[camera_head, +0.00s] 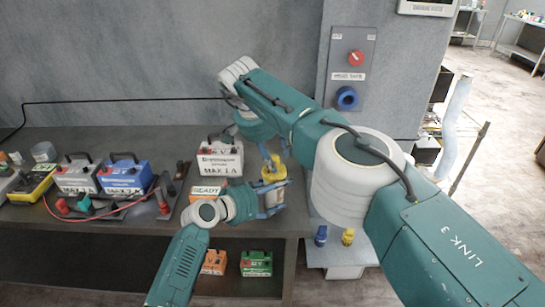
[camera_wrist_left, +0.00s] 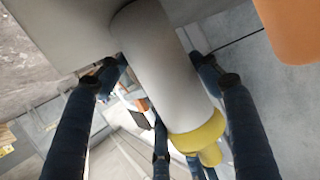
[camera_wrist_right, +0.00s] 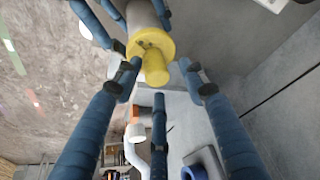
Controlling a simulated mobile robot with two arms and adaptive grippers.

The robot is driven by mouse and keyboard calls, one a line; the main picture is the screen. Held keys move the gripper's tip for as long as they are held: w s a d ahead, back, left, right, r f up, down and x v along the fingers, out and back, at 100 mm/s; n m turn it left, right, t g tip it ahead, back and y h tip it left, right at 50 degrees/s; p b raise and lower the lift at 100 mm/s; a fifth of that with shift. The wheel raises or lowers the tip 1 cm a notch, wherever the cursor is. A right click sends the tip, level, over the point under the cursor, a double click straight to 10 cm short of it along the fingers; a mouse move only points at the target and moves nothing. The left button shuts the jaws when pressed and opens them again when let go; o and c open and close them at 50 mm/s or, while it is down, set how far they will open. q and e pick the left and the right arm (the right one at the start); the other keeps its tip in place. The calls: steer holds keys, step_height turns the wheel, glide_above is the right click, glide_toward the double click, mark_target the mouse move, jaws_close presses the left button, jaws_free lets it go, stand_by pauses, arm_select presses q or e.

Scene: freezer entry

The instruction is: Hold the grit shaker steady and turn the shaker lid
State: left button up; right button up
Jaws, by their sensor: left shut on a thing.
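The grit shaker (camera_head: 271,178) is a pale grey cylinder at the front edge of the bench, partly hidden by my grippers in the head view. Its body fills the middle of the left wrist view (camera_wrist_left: 160,55). My left gripper (camera_head: 268,200) is shut on the body, with fingers on both sides. The yellow shaker lid (camera_wrist_right: 150,43) has a wide flange and a narrower knob; it also shows in the left wrist view (camera_wrist_left: 199,138). My right gripper (camera_wrist_right: 160,76) is above the lid, its fingers spread either side of the knob with visible gaps.
White-and-black battery boxes (camera_head: 220,160) and a blue one (camera_head: 125,175) stand on the bench to the left, with red cables. A wall panel (camera_head: 347,75) with a red knob and blue ring is behind. Orange and green boxes (camera_head: 256,263) sit on the lower shelf.

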steer(key=shift+s+a, duration=0.1)
steer(key=shift+s, duration=0.05)
steer(key=v, duration=1.2)
steer(key=w+d+f+n, duration=0.1)
steer(key=f, duration=0.2)
steer(key=w+d+f+n, duration=0.1)
steer(key=f, duration=0.3)
steer(key=w+d+f+n+y, duration=0.1)
steer(key=f+n, duration=0.1)
steer(key=f, duration=0.2)
steer(key=shift+w+f+t, duration=0.1)
steer(key=shift+w+t, duration=0.1)
steer(key=shift+t, duration=0.2)
stand_by(0.3)
